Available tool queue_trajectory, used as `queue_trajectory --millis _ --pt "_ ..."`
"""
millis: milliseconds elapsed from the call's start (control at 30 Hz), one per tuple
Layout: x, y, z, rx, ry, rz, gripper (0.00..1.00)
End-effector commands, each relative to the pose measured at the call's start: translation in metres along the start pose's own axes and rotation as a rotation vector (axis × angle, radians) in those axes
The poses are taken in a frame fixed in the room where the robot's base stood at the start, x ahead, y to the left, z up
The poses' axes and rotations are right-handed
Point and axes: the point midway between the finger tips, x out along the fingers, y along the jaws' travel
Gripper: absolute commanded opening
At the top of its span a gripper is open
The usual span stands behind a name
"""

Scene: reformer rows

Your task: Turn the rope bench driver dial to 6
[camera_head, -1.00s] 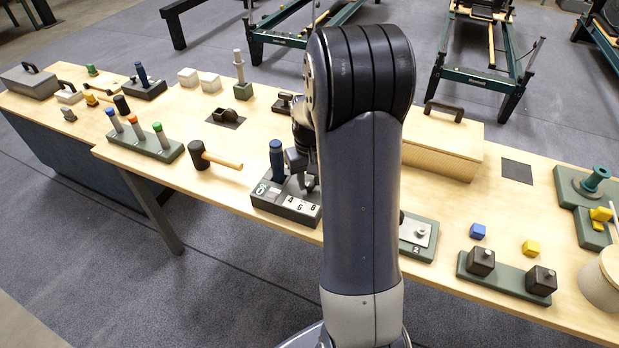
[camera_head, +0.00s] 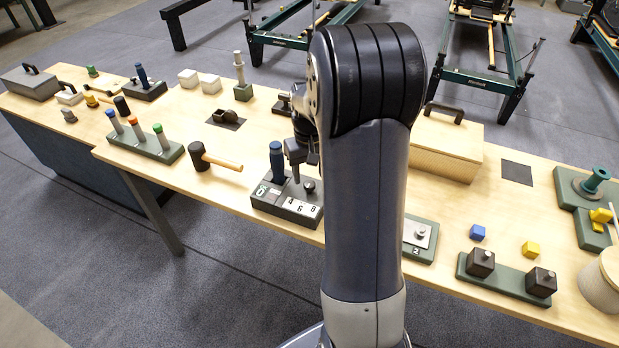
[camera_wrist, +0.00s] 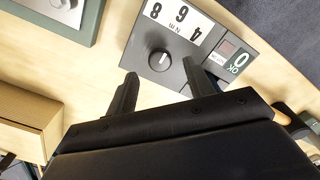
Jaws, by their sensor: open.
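The rope bench driver is a dark block (camera_head: 270,200) with a white plate reading 4, 6, 8 and a blue-handled tool (camera_head: 276,160) standing in it. Its round dark dial (camera_head: 309,186) also shows in the wrist view (camera_wrist: 160,61), with a short pale mark pointing roughly toward the numbers, near the 6; the exact setting is too small to tell. My gripper (camera_wrist: 162,82) is open and empty, its two fingers on either side of the dial in the picture and apart from it. In the head view my arm hides much of the gripper.
A mallet (camera_head: 215,158) and a rack of coloured handles (camera_head: 145,142) lie left of the driver. Right of it are a numbered dial plate (camera_head: 420,240) and a wooden box (camera_head: 445,145). The table's front edge is close to the driver.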

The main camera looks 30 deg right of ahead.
Motion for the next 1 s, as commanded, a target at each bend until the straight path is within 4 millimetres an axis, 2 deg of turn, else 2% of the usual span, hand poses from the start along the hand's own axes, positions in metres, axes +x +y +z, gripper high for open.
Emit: queue_trajectory --millis 33,200,400,800,1000 --pt "-0.013 0.0 -0.001 0.0 0.006 0.001 0.5" --pt "-0.047 0.0 -0.001 0.0 0.004 0.001 0.5" --pt "-0.071 0.0 -0.001 0.0 0.002 0.001 0.5" --pt "-0.075 0.0 0.0 0.0 0.0 0.0 0.5" --pt "-0.063 0.0 0.0 0.0 -0.002 0.0 0.5"
